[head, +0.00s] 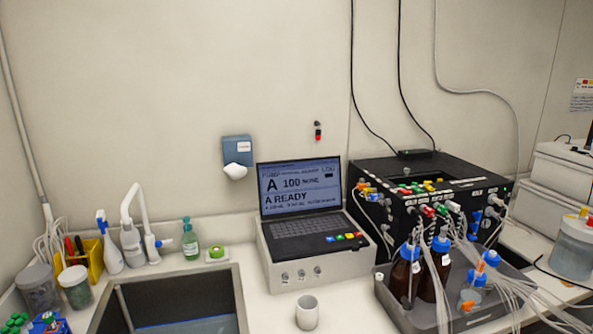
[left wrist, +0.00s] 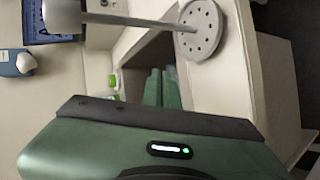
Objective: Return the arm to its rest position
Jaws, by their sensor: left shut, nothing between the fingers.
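Neither of my arms shows in the head view. My left gripper (left wrist: 162,90) shows in the left wrist view, with its green body across the bottom and two green fingers close together. It is shut and empty, with nothing held between the fingers. The left wrist view is turned on its side, with the counter and wall beyond the gripper. My right gripper is in no view.
The laptop (head: 303,200) stands on a pale case, left of the black bioreactor box (head: 437,185). A grey tray (head: 400,315) holds brown bottles (head: 405,272). A white cup (head: 307,312) and sink (head: 170,300) are at the front. A perforated disc (left wrist: 199,30) on a rod lies beyond my gripper.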

